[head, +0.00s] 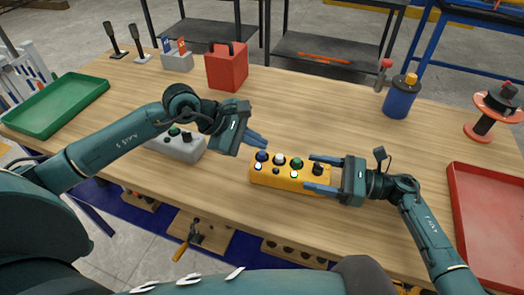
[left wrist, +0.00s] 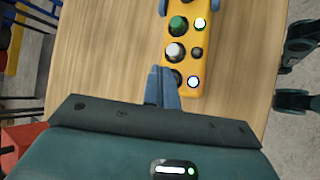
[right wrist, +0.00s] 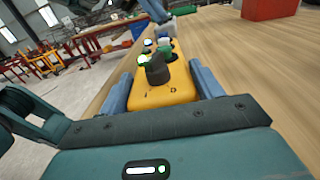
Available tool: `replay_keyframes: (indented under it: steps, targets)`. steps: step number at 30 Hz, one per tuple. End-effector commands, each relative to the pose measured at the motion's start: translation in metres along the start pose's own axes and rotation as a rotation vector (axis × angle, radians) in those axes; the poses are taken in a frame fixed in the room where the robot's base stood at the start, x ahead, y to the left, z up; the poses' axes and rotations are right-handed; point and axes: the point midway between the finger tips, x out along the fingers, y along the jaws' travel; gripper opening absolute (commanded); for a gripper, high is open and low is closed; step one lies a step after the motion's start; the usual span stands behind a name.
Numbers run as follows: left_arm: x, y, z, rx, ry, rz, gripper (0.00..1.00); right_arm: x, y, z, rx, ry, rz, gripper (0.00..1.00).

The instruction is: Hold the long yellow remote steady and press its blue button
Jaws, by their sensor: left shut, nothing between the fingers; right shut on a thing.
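The long yellow remote (head: 290,184) lies on the table, with blue, white and green buttons, a black knob and small lit lamps on top. Its blue button (head: 262,156) is at the left end. My right gripper (head: 311,173) is shut across the remote's right end, one finger along each side; the right wrist view also shows the remote (right wrist: 165,97) between the fingers. My left gripper (head: 264,144) is shut and empty, fingertips at the blue button. In the left wrist view the fingertips (left wrist: 163,70) partly hide that button; I cannot tell whether they touch it.
A grey button box (head: 183,150) stands under my left forearm. A red box (head: 227,68), a blue can (head: 400,98) and a red spool (head: 493,110) stand farther back. A green tray (head: 58,105) is at left, a red tray (head: 490,215) at right. The table's middle is clear.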

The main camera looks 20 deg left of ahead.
Motion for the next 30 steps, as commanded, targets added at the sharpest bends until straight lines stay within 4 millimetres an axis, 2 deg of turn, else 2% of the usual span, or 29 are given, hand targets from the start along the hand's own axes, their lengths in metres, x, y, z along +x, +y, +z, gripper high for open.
replay_keyframes:
  steps: [10, 24, 30]
  targets:
    - [-0.002, 0.002, 0.002, 0.000, -0.001, 0.002, 0.00, 0.000, 0.000, 0.000, 0.000, 0.000, -0.001, 0.30]
    - [-0.032, 0.024, 0.024, 0.001, -0.001, 0.002, 0.00, 0.000, 0.000, 0.000, 0.000, 0.000, -0.001, 0.30]
    - [-0.036, 0.026, 0.026, 0.000, -0.001, 0.001, 0.00, 0.000, 0.000, 0.000, 0.000, 0.000, -0.001, 0.30]
